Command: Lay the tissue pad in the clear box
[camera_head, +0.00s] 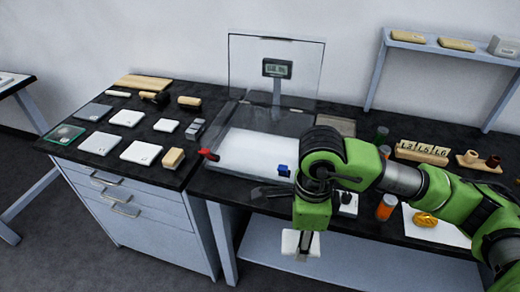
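The clear box (229,137) stands on the dark bench with its transparent lid (253,69) raised upright at the back. A white lining covers its floor. My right gripper (302,247) points down in front of the bench edge, apart from the box. A white tissue pad (291,241) is at its fingers and appears gripped between them, partly hidden by them. My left gripper is not in view.
A red item (208,154) and a blue item (283,170) sit at the box's front. Dark tools (268,190) lie before it. A golden fragment (425,219) lies on white paper beside an orange jar (386,207). Several pale pads and brushes cover the left cabinet (140,205).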

